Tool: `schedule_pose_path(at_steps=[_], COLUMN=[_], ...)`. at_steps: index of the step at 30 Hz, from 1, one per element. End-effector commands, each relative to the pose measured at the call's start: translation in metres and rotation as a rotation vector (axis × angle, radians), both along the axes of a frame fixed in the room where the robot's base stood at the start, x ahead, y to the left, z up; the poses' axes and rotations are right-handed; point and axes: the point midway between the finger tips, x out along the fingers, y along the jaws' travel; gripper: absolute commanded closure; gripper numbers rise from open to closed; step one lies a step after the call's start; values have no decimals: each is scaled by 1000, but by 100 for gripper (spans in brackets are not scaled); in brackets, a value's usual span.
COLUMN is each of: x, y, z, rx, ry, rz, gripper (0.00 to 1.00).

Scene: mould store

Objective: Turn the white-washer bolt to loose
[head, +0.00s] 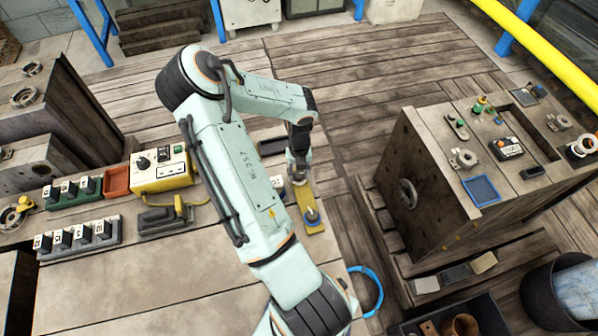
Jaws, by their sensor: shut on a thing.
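A yellow plate (316,228) lies near the right edge of the bench. A bolt with a blue washer (312,215) stands on its near part. My gripper (298,178) points down over the far end of the plate and is shut on a bolt there. A pale rim, which looks like the white washer (299,182), shows just below the fingers. The gripper hides the bolt's head, so its turn position cannot be told.
A yellow control box (160,172), an orange tray (117,181) and switch blocks (78,235) stand on the bench's left. A dark tray (272,146) lies behind the gripper. A mould block (425,165) with loose parts stands apart at right. The near bench top is clear.

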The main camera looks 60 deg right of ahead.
Motion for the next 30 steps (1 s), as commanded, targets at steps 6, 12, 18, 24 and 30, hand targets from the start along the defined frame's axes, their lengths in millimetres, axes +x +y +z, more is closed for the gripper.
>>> schedule_pose_path(at_steps=[6, 12, 18, 24, 30], x=[-1, -1, 0, 1, 2], y=[0, 0, 0, 0, 0], z=[-1, -1, 1, 25, 72], rx=[0, 1, 1, -2, -2], ry=[3, 2, 1, -2, -5], rz=[-2, -2, -1, 0, 0], gripper=[100, 44, 44, 44, 44])
